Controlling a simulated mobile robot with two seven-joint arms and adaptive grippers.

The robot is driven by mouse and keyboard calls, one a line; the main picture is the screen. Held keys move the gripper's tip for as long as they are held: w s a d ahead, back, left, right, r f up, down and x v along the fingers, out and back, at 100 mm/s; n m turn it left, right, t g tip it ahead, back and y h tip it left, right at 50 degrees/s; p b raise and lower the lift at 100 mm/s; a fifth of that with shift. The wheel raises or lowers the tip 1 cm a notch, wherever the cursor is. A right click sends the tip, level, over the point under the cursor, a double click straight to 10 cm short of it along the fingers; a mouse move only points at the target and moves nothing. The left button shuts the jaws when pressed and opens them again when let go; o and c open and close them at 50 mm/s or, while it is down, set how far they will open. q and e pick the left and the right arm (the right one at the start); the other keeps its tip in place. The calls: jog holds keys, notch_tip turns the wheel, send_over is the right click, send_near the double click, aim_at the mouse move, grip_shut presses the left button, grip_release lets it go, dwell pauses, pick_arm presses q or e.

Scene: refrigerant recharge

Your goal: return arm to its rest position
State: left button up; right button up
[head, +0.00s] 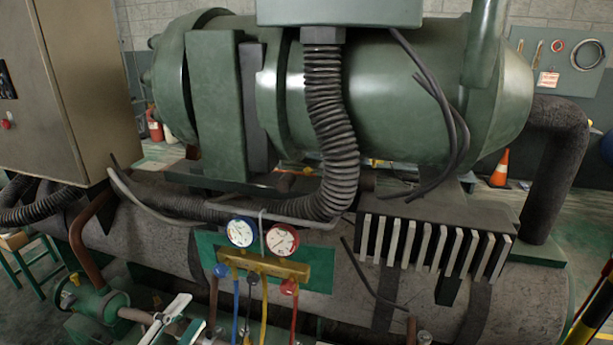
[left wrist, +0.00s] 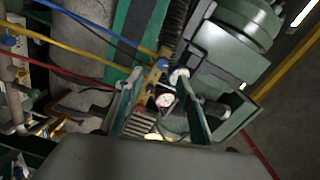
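My left gripper (head: 188,312) shows at the bottom edge of the head view, left of the gauge manifold, with its fingers partly cut off. In the left wrist view its two dark green fingers (left wrist: 156,84) stand apart with nothing held between them. The brass manifold (head: 262,264) carries a blue-rimmed gauge (head: 241,232) and a red-rimmed gauge (head: 283,240), and hangs on the green plate. In the left wrist view the red-rimmed gauge (left wrist: 165,100) shows beyond the finger gap. My right gripper is in neither view.
Blue (head: 236,305), yellow (head: 264,310) and red (head: 294,315) hoses hang from the manifold, near my left gripper. A green valve with pipe (head: 99,303) stands to its left. A large green compressor (head: 400,95), corrugated hose (head: 332,130) and finned block (head: 440,235) fill the middle.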

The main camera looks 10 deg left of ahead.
pick_arm(q)
jog(key=s+d+f+n+g, duration=0.2)
jog(key=f+n, duration=0.2)
jog(key=f, duration=0.7)
jog(key=s+d+f+n+g, duration=0.2)
jog(key=f+n, duration=0.2)
jog(key=f, duration=0.7)
jog(key=s+d+f+n+g, duration=0.1)
jog(key=s+f+n+g, duration=0.2)
jog(key=f, duration=0.8)
jog(key=shift+d+f+n, duration=0.35)
jog(key=shift+d+n, duration=0.05)
jog(key=shift+n, duration=0.5)
jog(key=shift+a, duration=0.1)
jog(key=shift+c, duration=0.6)
